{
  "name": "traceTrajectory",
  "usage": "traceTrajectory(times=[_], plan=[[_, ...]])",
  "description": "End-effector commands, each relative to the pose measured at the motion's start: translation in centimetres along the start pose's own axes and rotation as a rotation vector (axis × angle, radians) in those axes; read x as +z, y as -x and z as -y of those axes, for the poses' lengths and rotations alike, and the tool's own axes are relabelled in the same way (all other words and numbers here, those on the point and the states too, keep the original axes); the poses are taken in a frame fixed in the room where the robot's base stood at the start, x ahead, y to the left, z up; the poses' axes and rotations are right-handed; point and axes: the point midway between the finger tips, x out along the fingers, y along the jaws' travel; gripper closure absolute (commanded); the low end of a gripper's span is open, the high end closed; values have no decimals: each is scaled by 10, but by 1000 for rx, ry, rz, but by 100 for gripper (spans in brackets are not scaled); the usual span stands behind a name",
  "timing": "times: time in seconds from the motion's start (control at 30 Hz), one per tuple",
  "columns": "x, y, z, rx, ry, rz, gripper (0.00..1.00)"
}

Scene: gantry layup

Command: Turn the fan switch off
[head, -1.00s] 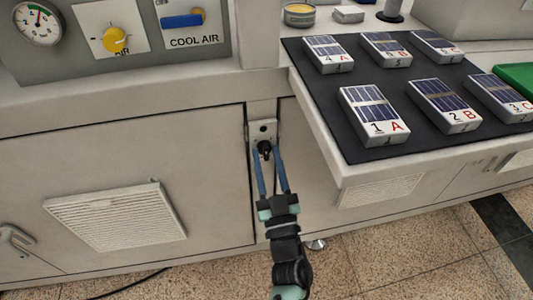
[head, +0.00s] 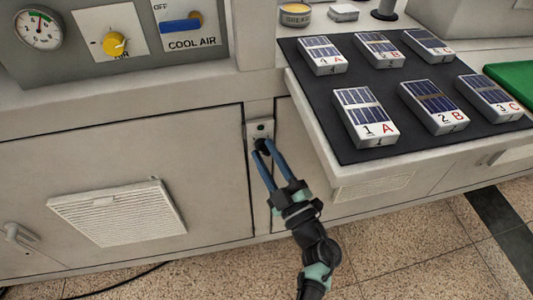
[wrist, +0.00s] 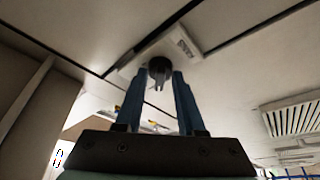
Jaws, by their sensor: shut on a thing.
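The fan switch is a black knob (head: 262,147) on a small light plate (head: 260,130) set on the cabinet front, between two door panels. In the wrist view the black knob (wrist: 160,70) sits between the two blue fingertips, with the plate (wrist: 182,43) behind it. My gripper (head: 264,150) reaches up to the knob from below right and is shut on it. The fingers partly hide the knob in the head view, and its pointer setting and markings cannot be read.
A grey panel with a gauge (head: 38,28), a yellow knob (head: 114,43) and a blue handle labelled COOL AIR (head: 181,26) is at upper left. A dark mat (head: 398,150) with several solar-cell blocks lies on the projecting worktop at right. A vent (head: 118,210) is on the left door.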

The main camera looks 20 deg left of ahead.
Motion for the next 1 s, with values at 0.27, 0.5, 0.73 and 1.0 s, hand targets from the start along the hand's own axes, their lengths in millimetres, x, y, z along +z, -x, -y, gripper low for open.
traceTrajectory(times=[0.27, 0.5, 0.73, 1.0], plan=[[0, 0, 0, -14, 31, -1, 100], [0, 0, 0, -14, 31, -1, 100], [0, 0, 0, -13, 31, -1, 56], [0, 9, -1, -12, 29, 2, 56]])
